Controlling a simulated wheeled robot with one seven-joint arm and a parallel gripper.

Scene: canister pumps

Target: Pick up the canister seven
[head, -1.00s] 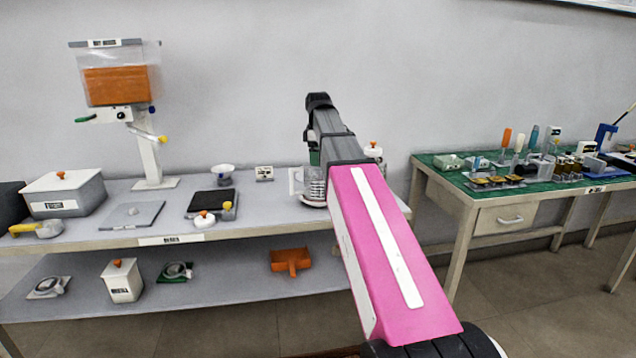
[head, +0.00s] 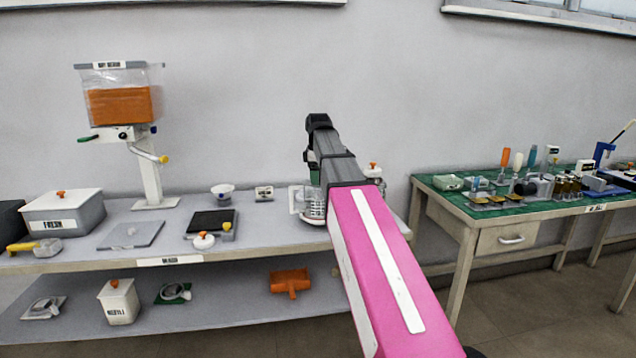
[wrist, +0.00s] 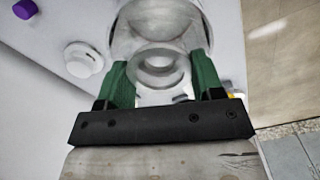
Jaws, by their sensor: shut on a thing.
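A clear, ridged canister (head: 313,206) is at the right part of the grey bench, partly hidden by my arm. In the wrist view the clear canister (wrist: 160,28) shows as round, see-through rings from above. The green fingers of my gripper (wrist: 160,62) are on either side of it, shut on it. In the head view my gripper (head: 313,172) is mostly hidden by my arm. No number is readable on the canister, and I cannot tell whether its base touches the bench.
A white-lidded canister (head: 372,178) stands just right of my arm. The bench (head: 95,262) also holds a dispenser stand (head: 153,180), a black pad (head: 211,221) and a grey box (head: 64,212). A green-topped table (head: 470,200) with tools stands at right. The wall is close behind.

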